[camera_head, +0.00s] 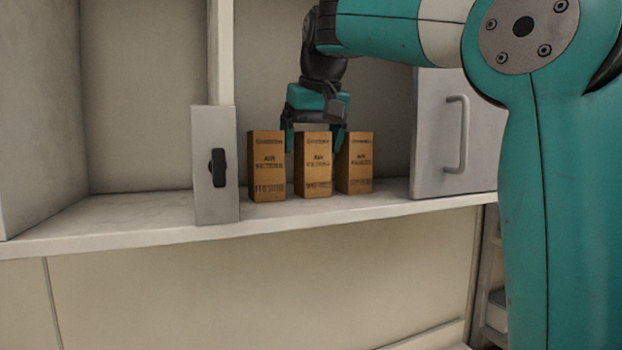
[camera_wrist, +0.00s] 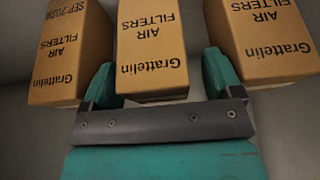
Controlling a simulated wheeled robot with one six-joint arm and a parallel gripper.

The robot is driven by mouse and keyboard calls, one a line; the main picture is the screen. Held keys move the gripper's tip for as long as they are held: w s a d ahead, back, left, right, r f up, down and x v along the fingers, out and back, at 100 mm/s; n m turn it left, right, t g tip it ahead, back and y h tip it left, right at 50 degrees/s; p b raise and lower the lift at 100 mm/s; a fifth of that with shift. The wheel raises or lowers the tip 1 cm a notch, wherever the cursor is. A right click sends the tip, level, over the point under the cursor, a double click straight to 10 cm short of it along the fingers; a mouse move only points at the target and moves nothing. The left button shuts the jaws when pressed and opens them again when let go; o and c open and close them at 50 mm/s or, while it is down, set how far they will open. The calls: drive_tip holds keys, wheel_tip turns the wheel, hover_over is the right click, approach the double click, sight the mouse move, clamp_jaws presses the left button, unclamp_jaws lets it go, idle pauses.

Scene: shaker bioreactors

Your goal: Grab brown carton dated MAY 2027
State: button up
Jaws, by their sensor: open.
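Three brown cartons stand upright in a row on the shelf: a left carton (camera_head: 266,170), a middle carton (camera_head: 313,172) and a right carton (camera_head: 355,165). My gripper (camera_head: 313,138) is open, pointing down at the top of the middle carton, with a finger on each side of it. The wrist view shows the cartons upside down, with the middle carton (camera_wrist: 152,45) between the fingers (camera_wrist: 160,82). A wrist-left carton (camera_wrist: 72,50) carries a date starting SEP 202; the last digit is unclear. No date is readable on the middle carton or the wrist-right carton (camera_wrist: 270,40). All read Grattelin AIR FILTERS.
The white shelf (camera_head: 120,232) runs across, with bare room at the left. A grey panel with a black handle (camera_head: 215,165) stands close left of the cartons. A grey cabinet door with a bar handle (camera_head: 455,130) is at the right.

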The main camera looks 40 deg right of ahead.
drive_tip(key=shift+d, duration=0.1)
drive_tip(key=shift+d, duration=0.1)
drive_tip(key=c, duration=1)
drive_tip(key=shift+c, duration=0.4)
drive_tip(key=shift+r, duration=0.15)
